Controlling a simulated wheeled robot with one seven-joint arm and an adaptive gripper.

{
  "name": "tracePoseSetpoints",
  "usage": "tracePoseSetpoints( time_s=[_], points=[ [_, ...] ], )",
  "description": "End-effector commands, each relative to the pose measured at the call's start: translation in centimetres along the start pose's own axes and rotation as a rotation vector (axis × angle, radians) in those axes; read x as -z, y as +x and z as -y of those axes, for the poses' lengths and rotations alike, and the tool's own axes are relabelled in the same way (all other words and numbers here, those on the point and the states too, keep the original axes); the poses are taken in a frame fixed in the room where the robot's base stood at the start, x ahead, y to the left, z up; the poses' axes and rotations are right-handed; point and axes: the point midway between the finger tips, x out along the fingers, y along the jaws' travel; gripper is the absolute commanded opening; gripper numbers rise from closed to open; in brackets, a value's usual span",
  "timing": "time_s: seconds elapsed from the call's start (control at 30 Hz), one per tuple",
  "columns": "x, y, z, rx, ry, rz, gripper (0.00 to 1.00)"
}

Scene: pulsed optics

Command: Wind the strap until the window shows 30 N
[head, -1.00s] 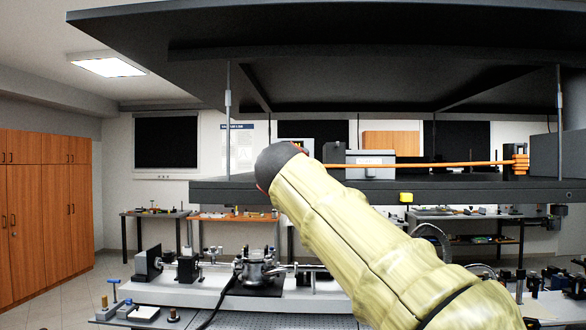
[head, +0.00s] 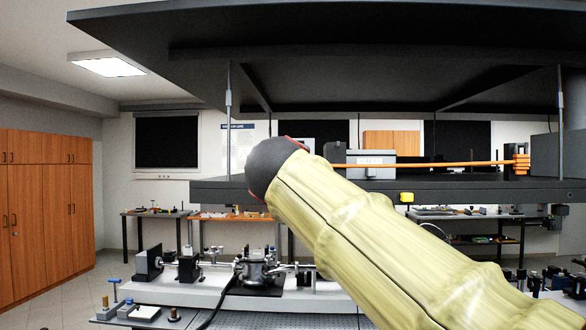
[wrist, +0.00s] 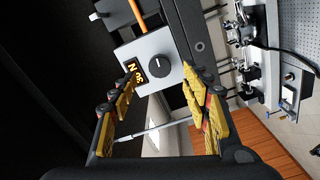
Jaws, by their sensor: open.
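In the wrist view a light grey box carries a round dark knob (wrist: 155,64) with a pale index line. Beside the knob is a black window (wrist: 131,73) with yellow characters, turned sideways, that appear to read 30 N. The orange strap (wrist: 138,14) meets the box's upper edge in that view. In the head view the strap (head: 450,164) runs level above the dark shelf to an orange coil (head: 521,163) at the right; its left end is hidden behind my arm. My gripper (wrist: 160,77) is open, its yellow-padded fingers spread either side of the knob and window, with nothing held.
The dark shelf (head: 420,190) lies below the strap, with a dark overhead panel (head: 350,85) above and thin posts between. A grey box (head: 370,158) stands behind the strap. An optics bench (head: 190,292) stands below.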

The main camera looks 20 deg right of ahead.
Motion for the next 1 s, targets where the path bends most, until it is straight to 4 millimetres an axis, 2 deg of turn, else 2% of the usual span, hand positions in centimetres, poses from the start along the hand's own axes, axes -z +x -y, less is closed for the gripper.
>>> tracePoseSetpoints(
  time_s=[0.1,0.33,0.9,0.97,1.0],
  points=[
    [0.1,-2.4,0.0,0.001,0.001,-0.003,0.47],
    [0.1,-5.0,0.1,0.002,-0.001,-0.001,0.47],
    [0.0,-5.4,0.1,0.001,0.006,0.001,0.47],
    [-0.2,-5.4,0.6,0.017,0.035,0.007,0.47],
    [-0.3,-5.3,1.7,0.043,0.056,0.013,0.47]
  ],
)
